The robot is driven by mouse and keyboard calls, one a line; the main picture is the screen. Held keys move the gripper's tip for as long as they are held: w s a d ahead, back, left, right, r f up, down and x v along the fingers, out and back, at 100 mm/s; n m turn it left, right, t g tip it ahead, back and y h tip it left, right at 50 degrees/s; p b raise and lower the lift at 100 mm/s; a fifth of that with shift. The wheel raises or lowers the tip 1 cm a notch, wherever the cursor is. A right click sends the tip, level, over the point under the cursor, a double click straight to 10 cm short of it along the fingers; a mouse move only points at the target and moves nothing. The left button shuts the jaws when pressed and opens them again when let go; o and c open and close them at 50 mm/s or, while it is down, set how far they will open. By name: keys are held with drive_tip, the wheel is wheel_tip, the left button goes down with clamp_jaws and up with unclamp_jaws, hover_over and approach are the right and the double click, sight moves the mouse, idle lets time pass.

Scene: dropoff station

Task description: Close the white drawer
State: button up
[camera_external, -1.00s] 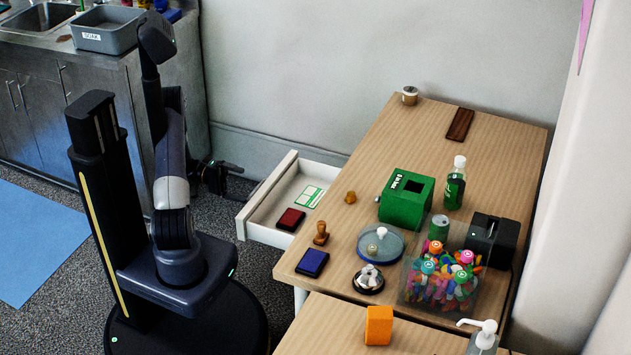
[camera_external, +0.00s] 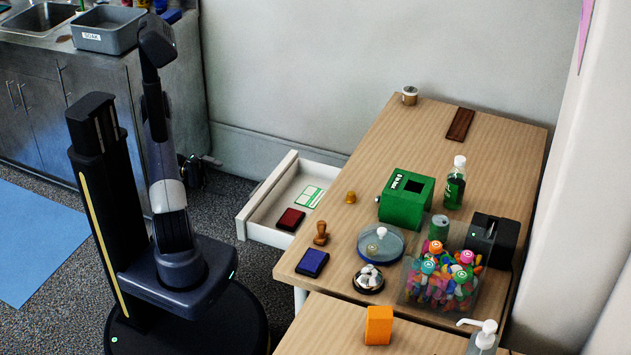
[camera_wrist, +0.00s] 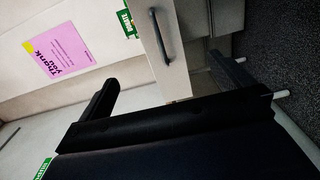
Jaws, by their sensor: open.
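The white drawer (camera_external: 268,188) is pulled out from the left side of the wooden table. A red pad (camera_external: 290,219) and a green-and-white card (camera_external: 309,197) lie inside it. My gripper (camera_external: 209,162) is to the left of the drawer front, apart from it and partly hidden by my arm. In the wrist view, the white drawer front (camera_wrist: 172,78) with a dark bar handle (camera_wrist: 160,36) shows beyond the two black fingers of my gripper (camera_wrist: 165,73). The fingers are spread apart with nothing held between them.
The wooden table (camera_external: 440,130) bears a green box (camera_external: 405,205), a blue pad (camera_external: 312,263), a stamp (camera_external: 321,233) and a clear bin of colourful pieces (camera_external: 440,290). A steel sink counter (camera_external: 90,110) stands at the left. Floor between my base and the drawer is clear.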

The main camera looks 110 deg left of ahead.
drive_tip(key=shift+s, duration=1.1)
drive_tip(key=shift+c, duration=0.2)
